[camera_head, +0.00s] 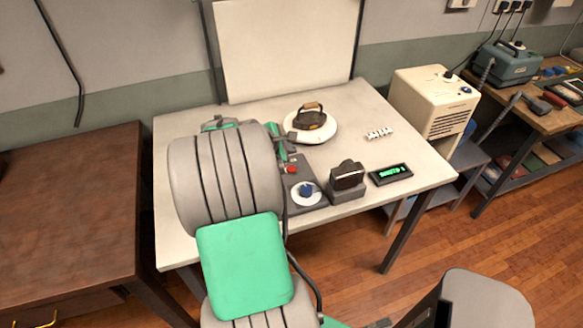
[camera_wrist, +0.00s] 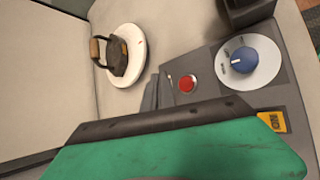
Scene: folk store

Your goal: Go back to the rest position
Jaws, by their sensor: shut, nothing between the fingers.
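My arm reaches over the left part of the white table (camera_head: 375,105). My gripper (camera_head: 284,148) is shut and empty, just left of the red button (camera_head: 292,170) on a grey control panel (camera_head: 309,207). In the wrist view its green and dark housing fills the bottom, and the red button (camera_wrist: 187,84) lies just beyond it. I cannot tell whether the fingers touch the panel. The panel also carries a white dial with a blue knob (camera_head: 306,190); it shows in the wrist view too (camera_wrist: 240,62).
An old iron (camera_head: 310,118) stands on a round white plate (camera_head: 327,133) behind the panel. A dark block-like device (camera_head: 347,176), a green-lit display (camera_head: 391,174) and a small white strip (camera_head: 380,133) lie to the right. A brown table (camera_head: 70,210) stands at left.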

